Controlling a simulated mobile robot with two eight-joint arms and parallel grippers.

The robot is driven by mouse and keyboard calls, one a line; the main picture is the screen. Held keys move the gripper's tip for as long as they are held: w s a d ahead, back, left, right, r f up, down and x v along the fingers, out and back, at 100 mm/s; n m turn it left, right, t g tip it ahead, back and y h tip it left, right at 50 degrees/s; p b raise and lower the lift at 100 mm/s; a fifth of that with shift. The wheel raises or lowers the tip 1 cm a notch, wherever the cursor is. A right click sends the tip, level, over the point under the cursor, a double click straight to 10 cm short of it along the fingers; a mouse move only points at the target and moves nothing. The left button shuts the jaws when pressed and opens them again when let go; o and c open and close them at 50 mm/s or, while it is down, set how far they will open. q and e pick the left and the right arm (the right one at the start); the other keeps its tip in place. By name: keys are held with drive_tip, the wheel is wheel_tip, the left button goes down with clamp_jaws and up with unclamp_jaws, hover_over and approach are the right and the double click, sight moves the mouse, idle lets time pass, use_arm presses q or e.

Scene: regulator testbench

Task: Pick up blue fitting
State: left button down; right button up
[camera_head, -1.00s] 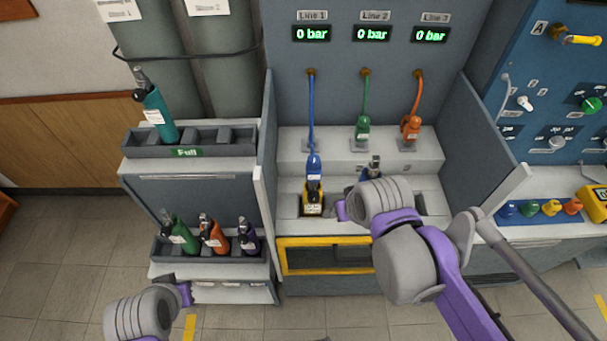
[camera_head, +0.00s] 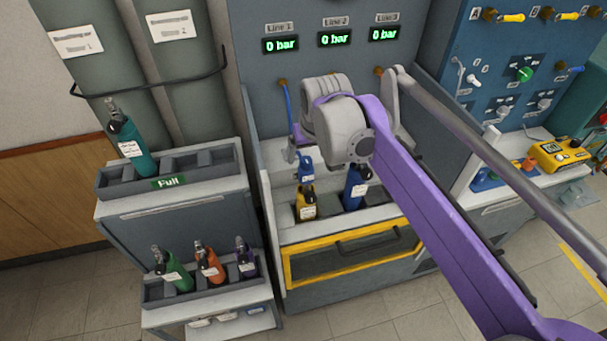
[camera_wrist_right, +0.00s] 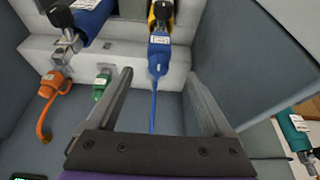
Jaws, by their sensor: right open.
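The blue fitting (camera_head: 305,168) sits at the valve end of the yellow cylinder (camera_head: 306,203) in the bench. In the right wrist view the blue fitting (camera_wrist_right: 158,55) has a white label, with its blue hose (camera_wrist_right: 154,105) running toward me. It touches or overlaps the yellow cylinder's black valve; I cannot tell whether they are joined. My right gripper (camera_wrist_right: 160,78) is open and empty, its fingers spread either side of the hose, with the fitting ahead between them. In the head view the right gripper (camera_head: 292,146) is just above the fitting, partly hidden by its wrist. My left gripper is out of view.
A blue cylinder (camera_head: 355,188) stands right of the yellow one. The green fitting (camera_wrist_right: 101,84) and orange fitting (camera_wrist_right: 55,84) sit on the ledge nearby. A grey side panel (camera_wrist_right: 210,102) stands close to one finger. The left rack (camera_head: 146,293) holds several cylinders.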

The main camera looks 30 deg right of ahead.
sight(306, 167)
drive_tip(key=x, duration=0.8)
drive_tip(key=shift+s+f, duration=0.1)
drive_tip(key=shift+s, duration=0.05)
clamp_jaws()
